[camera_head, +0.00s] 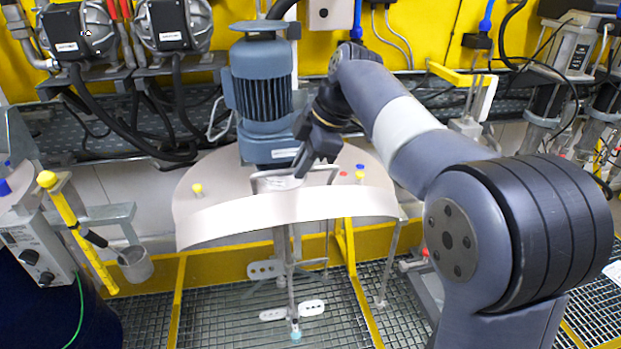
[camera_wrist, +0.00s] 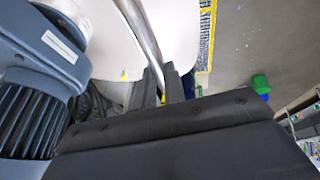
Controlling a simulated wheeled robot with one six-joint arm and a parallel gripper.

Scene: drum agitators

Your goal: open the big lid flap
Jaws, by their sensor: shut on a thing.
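The big round beige lid (camera_head: 205,180) hangs above the floor grating, with a pale curved front rim (camera_head: 240,215). A metal bar handle (camera_head: 262,184) stands on its front part. My gripper (camera_head: 301,172) reaches down from the right and is shut on this handle. In the wrist view the fingertips (camera_wrist: 160,85) close around the metal bar (camera_wrist: 140,32), with the pale lid surface (camera_wrist: 185,35) behind. I cannot clearly make out the flap's seam, or whether it is raised. My arm hides part of the lid's right side.
A blue-grey motor (camera_head: 262,90) stands on the lid behind the handle. An agitator shaft with paddles (camera_head: 292,310) hangs below. Yellow knobs (camera_head: 197,188) sit on the lid. Pumps (camera_head: 175,25) line the back wall.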

